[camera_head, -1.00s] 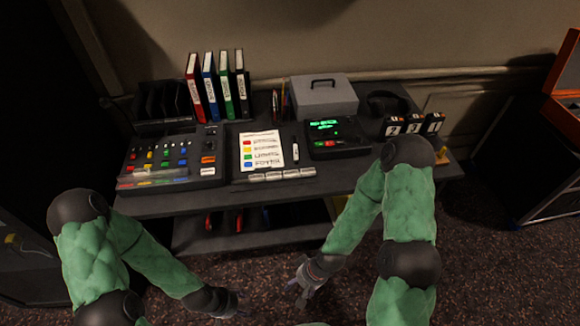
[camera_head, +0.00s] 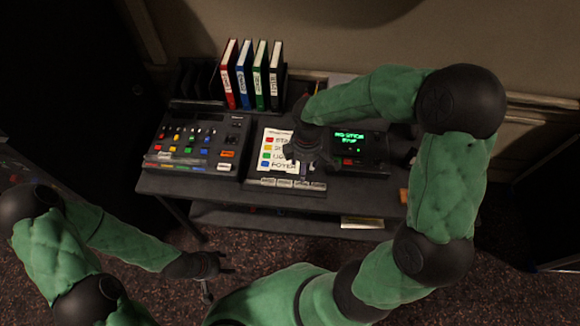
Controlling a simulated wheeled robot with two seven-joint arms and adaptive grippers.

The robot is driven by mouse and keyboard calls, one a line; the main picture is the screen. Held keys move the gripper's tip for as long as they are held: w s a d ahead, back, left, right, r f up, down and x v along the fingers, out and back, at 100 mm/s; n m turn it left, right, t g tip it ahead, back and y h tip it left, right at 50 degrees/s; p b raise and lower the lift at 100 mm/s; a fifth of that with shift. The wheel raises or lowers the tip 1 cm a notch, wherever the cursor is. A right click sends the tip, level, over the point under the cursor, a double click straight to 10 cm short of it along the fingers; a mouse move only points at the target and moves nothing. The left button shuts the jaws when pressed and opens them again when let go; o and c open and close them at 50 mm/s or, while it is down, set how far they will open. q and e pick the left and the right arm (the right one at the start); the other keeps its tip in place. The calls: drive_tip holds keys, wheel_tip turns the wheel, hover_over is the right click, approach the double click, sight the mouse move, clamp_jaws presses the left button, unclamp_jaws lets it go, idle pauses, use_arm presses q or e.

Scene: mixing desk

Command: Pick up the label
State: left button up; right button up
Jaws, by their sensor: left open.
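A row of several small white labels (camera_head: 283,184) lies along the front edge of the dark board on the desk. A printed sheet (camera_head: 270,160) with coloured squares lies just behind them. My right gripper (camera_head: 304,160) is over the right part of the sheet, a little behind the labels. It points down, and its fingertips are too dark and small to read; I cannot tell whether it touches anything. It hides the area right of the sheet. My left gripper (camera_head: 216,283) is open and empty, low in front of the desk and away from the labels.
A mixing console (camera_head: 198,140) stands left of the sheet, and a device with a green screen (camera_head: 350,141) stands right of it. Several binders (camera_head: 244,75) stand behind. My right forearm covers the back right of the desk (camera_head: 170,187).

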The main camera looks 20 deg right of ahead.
drive_tip(key=b, duration=0.2)
hover_over(301, 185)
drive_tip(key=f, duration=0.3)
drive_tip(key=d+f, duration=0.1)
drive_tip(key=f, duration=0.1)
drive_tip(key=shift+w, duration=0.2)
drive_tip(key=f+b, duration=0.1)
drive_tip(key=f, duration=0.1)
drive_tip(key=f+b, duration=0.1)
drive_tip(key=f, duration=0.2)
drive_tip(key=shift+w+a+b, duration=0.15)
drive_tip(key=shift+w+b, duration=0.05)
drive_tip(key=shift+b, duration=0.2)
drive_tip(key=c, duration=0.9)
